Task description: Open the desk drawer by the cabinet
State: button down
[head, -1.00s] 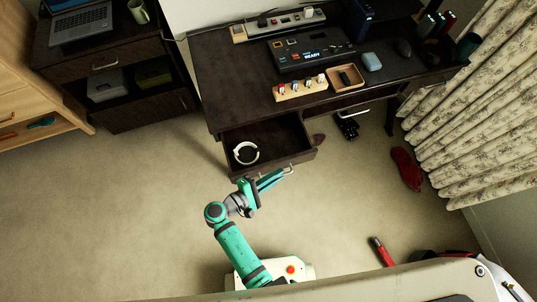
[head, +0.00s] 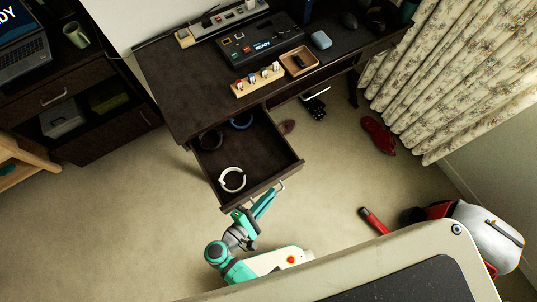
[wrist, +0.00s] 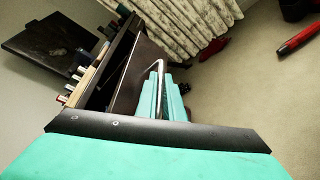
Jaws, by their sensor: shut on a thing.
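The desk drawer (head: 284,158) on the left side of the dark desk (head: 180,85) is pulled well out in the head view. My teal gripper (head: 270,194) is at the drawer front, shut on the metal handle (head: 281,186). In the wrist view the teal fingers (wrist: 163,92) close around the handle (wrist: 160,68), beside the drawer's dark front panel (wrist: 135,75). The fingers partly hide the handle.
The dark cabinet (head: 110,127) with a laptop (head: 30,45) stands at the left. A red shoe (head: 378,135), a red-handled thing (head: 373,221) and a red and white vacuum (head: 480,235) lie on the right floor. Carpet (head: 120,230) in front is clear.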

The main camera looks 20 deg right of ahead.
jog(key=shift+r, duration=0.1)
jog(key=c, duration=2.2)
grip_release()
jog(key=v, duration=1)
jog(key=shift+s+a+r, duration=0.1)
jog(key=shift+s+a, duration=0.1)
jog(key=shift+a, duration=0.1)
